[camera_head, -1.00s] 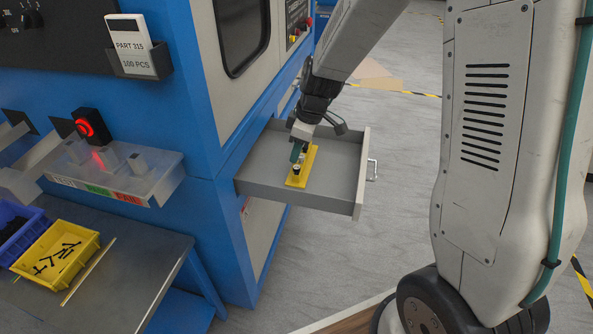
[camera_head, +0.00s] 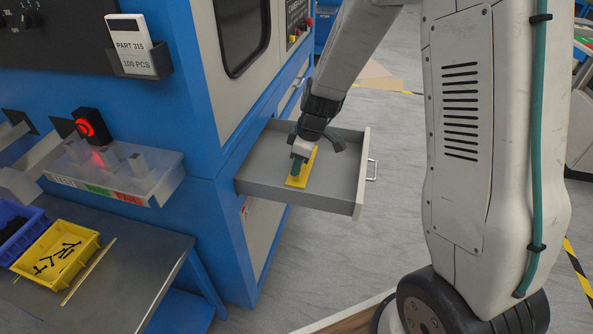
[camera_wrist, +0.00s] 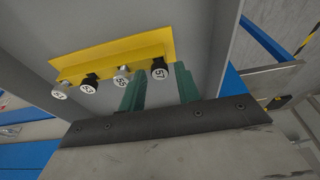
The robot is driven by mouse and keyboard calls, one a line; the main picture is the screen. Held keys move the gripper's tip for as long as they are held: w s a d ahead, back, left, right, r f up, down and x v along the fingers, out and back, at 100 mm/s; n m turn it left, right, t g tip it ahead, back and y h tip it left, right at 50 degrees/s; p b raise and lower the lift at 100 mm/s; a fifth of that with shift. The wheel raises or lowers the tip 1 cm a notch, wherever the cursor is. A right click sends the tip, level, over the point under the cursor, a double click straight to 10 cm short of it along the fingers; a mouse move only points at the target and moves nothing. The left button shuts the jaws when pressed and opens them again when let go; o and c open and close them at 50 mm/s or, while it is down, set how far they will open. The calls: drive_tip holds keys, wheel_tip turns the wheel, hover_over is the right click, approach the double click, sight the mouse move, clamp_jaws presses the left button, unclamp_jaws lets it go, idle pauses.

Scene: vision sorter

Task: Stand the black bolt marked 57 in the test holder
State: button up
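The black bolt marked 57 (camera_wrist: 160,72) stands at the right end of a yellow rack (camera_wrist: 112,55) in the wrist view, its numbered end facing me. Several bolts stand in that rack; the one beside it is silver (camera_wrist: 122,77). My gripper (camera_wrist: 161,82) is open, with one green finger on each side of bolt 57. I cannot tell whether the fingers touch it. In the head view my gripper (camera_head: 299,161) is low over the yellow rack (camera_head: 296,183) and hides the bolts. The test holder (camera_head: 77,150) is on the clear shelf at left, beneath a red-lit ring, and looks empty.
The rack lies in an open grey drawer (camera_head: 350,206) with raised walls, jutting from the blue machine. Two more holders (camera_head: 109,158) share the shelf, above green and red labels. A yellow bin (camera_head: 84,239) of black bolts and a blue bin (camera_head: 14,232) stand on the bench.

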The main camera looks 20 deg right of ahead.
drive_tip(key=c, duration=0.7)
drive_tip(key=shift+w+a+v, duration=0.1)
drive_tip(key=shift+a+v, duration=0.05)
drive_tip(key=shift+v, duration=0.75)
drive_tip(key=shift+w+a+v, duration=0.15)
drive_tip(key=shift+a+v, duration=0.05)
drive_tip(key=shift+v, duration=0.7)
drive_tip(key=shift+w+a+v, duration=0.1)
drive_tip(key=shift+a+v, duration=0.05)
drive_tip(key=shift+v, duration=0.7)
drive_tip(key=shift+r, duration=0.15)
